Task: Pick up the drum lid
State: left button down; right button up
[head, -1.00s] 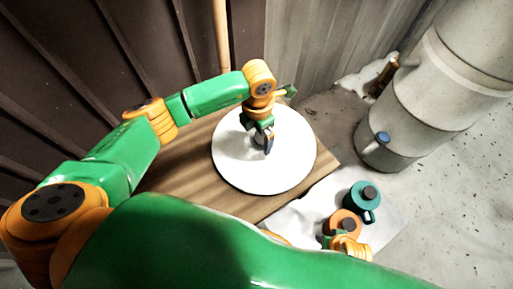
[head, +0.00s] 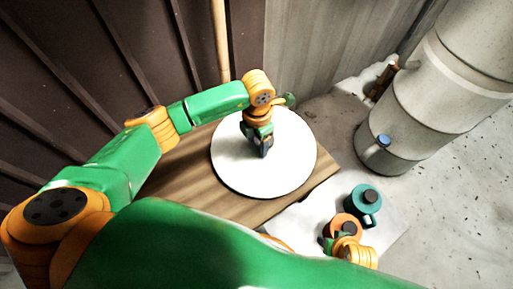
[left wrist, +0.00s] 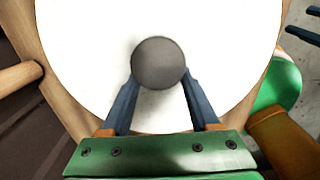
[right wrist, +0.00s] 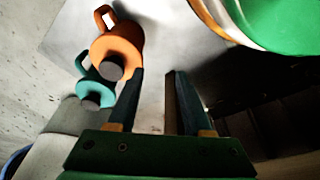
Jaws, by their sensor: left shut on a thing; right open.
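The drum lid (head: 285,172) is a large white disc lying on the wooden table, and it fills much of the left wrist view (left wrist: 85,60). A dark grey round knob (left wrist: 160,62) stands at its middle. My left gripper (head: 265,150) is over the middle of the lid. In the left wrist view its two blue-grey fingers (left wrist: 160,82) are shut on the knob, one on each side. The head view hides most of the knob behind the fingers. My right gripper (right wrist: 157,78) is open and empty, above the white sheet near the mugs.
The wooden table (head: 190,170) shows left of the lid. A teal mug (head: 358,204) and an orange mug (head: 333,227) stand on a white sheet (head: 296,217) at the lower right. A large grey cylinder (head: 390,140) stands at the right. Dark panelled wall is behind.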

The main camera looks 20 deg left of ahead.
aim_at(258, 142)
pick_arm(q)
jog(key=shift+r, duration=0.15)
jog(key=shift+r, duration=0.35)
notch_tip(258, 142, up, 3)
jog(key=shift+f+p, duration=0.15)
jog(key=shift+p, duration=0.65)
jog(key=d+r+p, duration=0.2)
jog(key=d+r, duration=0.7)
jog(key=d, duration=0.5)
jog(key=shift+r, duration=0.15)
pick_arm(e)
jog(key=s+d+f, duration=0.1)
jog(key=s+f, duration=0.3)
jog(key=f, duration=0.1)
jog(key=shift+s+d+f, duration=0.15)
jog(key=shift+s+f, duration=0.05)
jog(key=shift+f, duration=0.05)
pick_arm(q)
jog(key=c, duration=1.6)
grip_release()
jog(key=shift+s, duration=0.1)
jog(key=shift+c, duration=1.6)
grip_release()
jog(key=shift+r, duration=0.1)
